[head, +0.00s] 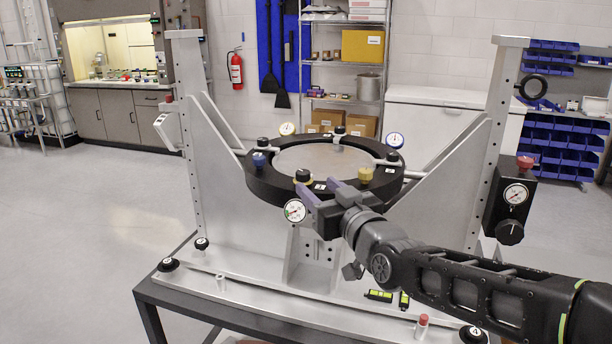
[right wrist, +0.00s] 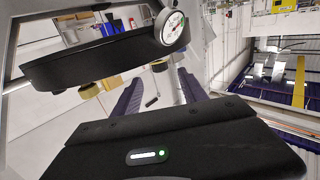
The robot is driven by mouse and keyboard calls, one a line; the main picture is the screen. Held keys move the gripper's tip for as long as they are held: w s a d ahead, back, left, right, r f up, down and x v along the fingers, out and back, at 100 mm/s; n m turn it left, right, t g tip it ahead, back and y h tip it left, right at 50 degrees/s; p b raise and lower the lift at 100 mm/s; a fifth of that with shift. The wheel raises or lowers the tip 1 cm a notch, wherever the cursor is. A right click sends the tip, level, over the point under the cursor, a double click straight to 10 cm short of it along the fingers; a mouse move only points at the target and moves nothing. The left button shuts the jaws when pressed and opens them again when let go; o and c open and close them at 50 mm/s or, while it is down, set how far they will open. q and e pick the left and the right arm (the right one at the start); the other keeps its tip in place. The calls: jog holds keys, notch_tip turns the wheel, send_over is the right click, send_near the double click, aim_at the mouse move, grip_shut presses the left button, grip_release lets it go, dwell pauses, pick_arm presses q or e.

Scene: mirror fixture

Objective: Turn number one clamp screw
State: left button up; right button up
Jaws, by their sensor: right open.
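The mirror fixture's black ring (head: 262,182) holds a round pale mirror (head: 320,158) and lies between two grey uprights. A black knob with a yellow collar (head: 303,177) stands on the ring's front edge, near a dial gauge (head: 295,211). Other black knobs sit around the ring; their numbers are too small to read, so I cannot tell which is number one. My right gripper (head: 316,188) is open and empty at the ring's front edge. In the right wrist view its purple fingers (right wrist: 161,80) stand apart below the ring (right wrist: 105,62). My left gripper is out of view.
A gauge box (head: 512,200) hangs on the right upright. The base plate (head: 240,293) carries corner knobs, a red-topped post (head: 422,326) and levels. Floor is free at left.

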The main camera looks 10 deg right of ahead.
aim_at(306, 177)
jog(key=w, duration=0.2)
jog(key=w+a+p, duration=0.1)
jog(key=w, duration=0.2)
jog(key=shift+w+p, duration=0.15)
jog(key=shift+p, duration=0.15)
jog(key=shift+w+a, duration=0.1)
jog(key=shift+w, duration=0.45)
grip_shut()
